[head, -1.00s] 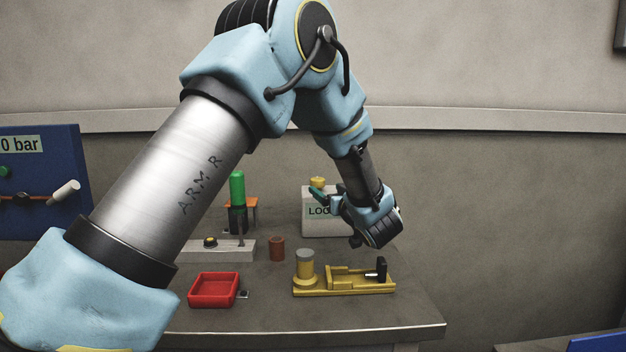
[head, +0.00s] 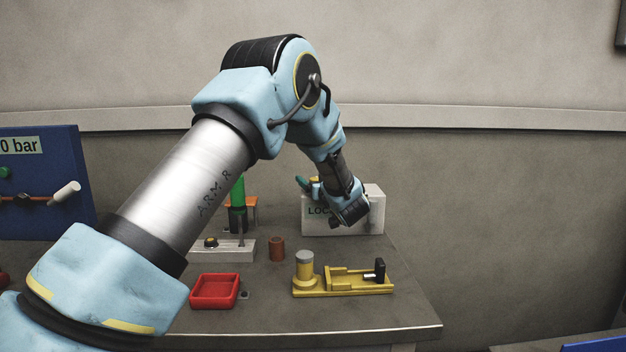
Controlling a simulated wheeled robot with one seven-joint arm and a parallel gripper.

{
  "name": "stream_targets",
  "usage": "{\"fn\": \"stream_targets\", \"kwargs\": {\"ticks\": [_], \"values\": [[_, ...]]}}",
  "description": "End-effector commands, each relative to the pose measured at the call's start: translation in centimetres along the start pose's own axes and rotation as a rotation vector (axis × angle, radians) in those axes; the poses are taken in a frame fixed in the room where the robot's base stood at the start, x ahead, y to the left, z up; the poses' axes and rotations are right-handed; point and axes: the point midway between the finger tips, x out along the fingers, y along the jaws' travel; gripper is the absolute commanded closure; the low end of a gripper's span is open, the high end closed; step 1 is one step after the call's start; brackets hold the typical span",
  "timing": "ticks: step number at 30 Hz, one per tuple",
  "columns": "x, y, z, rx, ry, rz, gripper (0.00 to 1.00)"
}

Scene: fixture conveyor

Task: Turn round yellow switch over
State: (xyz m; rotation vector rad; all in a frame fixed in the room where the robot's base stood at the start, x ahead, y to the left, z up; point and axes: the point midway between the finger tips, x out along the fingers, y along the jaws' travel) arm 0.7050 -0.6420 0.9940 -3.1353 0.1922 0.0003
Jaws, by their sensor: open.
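The round yellow switch (head: 314,180) sits on top of a pale box (head: 372,213) lettered "LOC…" at the back of the table; my gripper hides part of the switch and the rest of the lettering. My gripper (head: 308,183) is open at the switch, with one teal finger showing just left of it. The other finger is not clear. I cannot tell whether the fingers touch the switch or stand around it.
On the table (head: 330,325) are a red tray (head: 214,305), a yellow fixture (head: 340,291), a brown cylinder (head: 277,249) and a white panel (head: 226,252) with a dark knob. A green-topped post (head: 238,192) stands behind. The front right of the table is clear.

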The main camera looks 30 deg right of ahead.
Motion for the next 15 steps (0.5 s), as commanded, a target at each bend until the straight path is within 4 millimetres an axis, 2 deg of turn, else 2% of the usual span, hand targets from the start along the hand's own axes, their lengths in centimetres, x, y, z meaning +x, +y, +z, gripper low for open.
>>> {"fn": "stream_targets", "kwargs": {"ticks": [4, 15], "values": [[-0.01, 0.00, 0.01, 0.000, 0.000, 0.000, 0.21], [-0.03, 0.00, 0.00, 0.000, 0.000, 0.000, 0.63]]}}
